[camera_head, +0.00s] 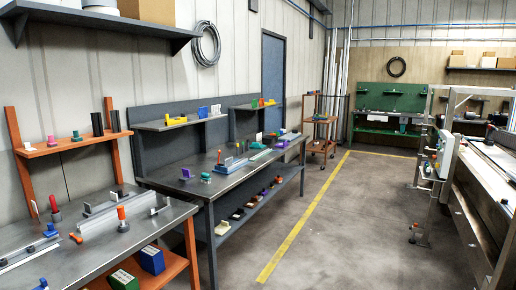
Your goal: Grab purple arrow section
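No purple piece shows clearly enough to tell whether it is an arrow section. A small purple or blue piece (186,173) lies on the grey workbench (172,190) in the middle left. Several small dark and purple pieces (263,192) lie on that bench's lower shelf, too small to make out their shapes. Neither of my grippers is in the picture.
A conveyor frame (462,205) stands at right. An orange cart (320,130) and green bench (388,122) stand far back. The floor (350,220) between is clear.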

